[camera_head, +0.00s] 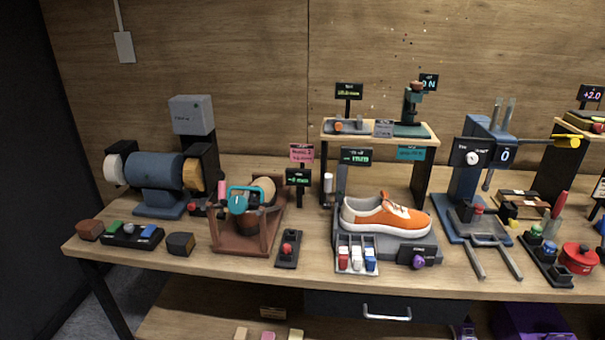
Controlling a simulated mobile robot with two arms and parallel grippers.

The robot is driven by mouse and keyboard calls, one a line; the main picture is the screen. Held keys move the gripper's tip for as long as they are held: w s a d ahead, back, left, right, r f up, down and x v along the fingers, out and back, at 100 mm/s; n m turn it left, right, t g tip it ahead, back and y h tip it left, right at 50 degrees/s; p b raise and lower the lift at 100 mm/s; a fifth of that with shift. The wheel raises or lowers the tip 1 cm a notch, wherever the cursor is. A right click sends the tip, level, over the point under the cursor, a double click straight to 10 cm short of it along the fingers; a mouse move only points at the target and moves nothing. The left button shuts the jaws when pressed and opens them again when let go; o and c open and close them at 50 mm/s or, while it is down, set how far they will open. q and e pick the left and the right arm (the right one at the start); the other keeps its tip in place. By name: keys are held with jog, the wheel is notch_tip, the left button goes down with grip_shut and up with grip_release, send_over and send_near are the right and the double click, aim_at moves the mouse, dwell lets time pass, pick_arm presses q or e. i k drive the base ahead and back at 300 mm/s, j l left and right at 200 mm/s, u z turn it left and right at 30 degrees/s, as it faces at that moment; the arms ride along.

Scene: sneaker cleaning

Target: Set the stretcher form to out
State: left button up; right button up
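What looks like the shoe stretcher is a brown frame (249,240) left of the middle of the bench. It carries a rounded tan wooden form (264,189) and a teal ring-shaped part (238,202) at its left. A pink sign (301,153) and a black display (297,177) with green text stand behind it; the text is too small to read surely. A small black box with a red button (287,249) stands at its right. I cannot tell which setting the form is in. Neither of my grippers is in view.
An orange and white sneaker (386,216) rests on a grey stand right of the frame, behind a tray of small bottles (357,262). A blue grinder-like machine (155,172) stands at the left. A blue press (480,170) stands at the right. The front bench edge is mostly clear.

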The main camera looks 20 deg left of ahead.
aim_at(252, 195)
jog(key=k+j+z, duration=0.15)
jog(key=j, duration=0.25)
jog(key=j+z, duration=0.15)
jog(key=j, duration=0.25)
jog(key=k+j+z, duration=0.15)
jog(key=j, duration=0.2)
jog(key=k+j+z, duration=0.15)
jog(key=j, duration=0.25)
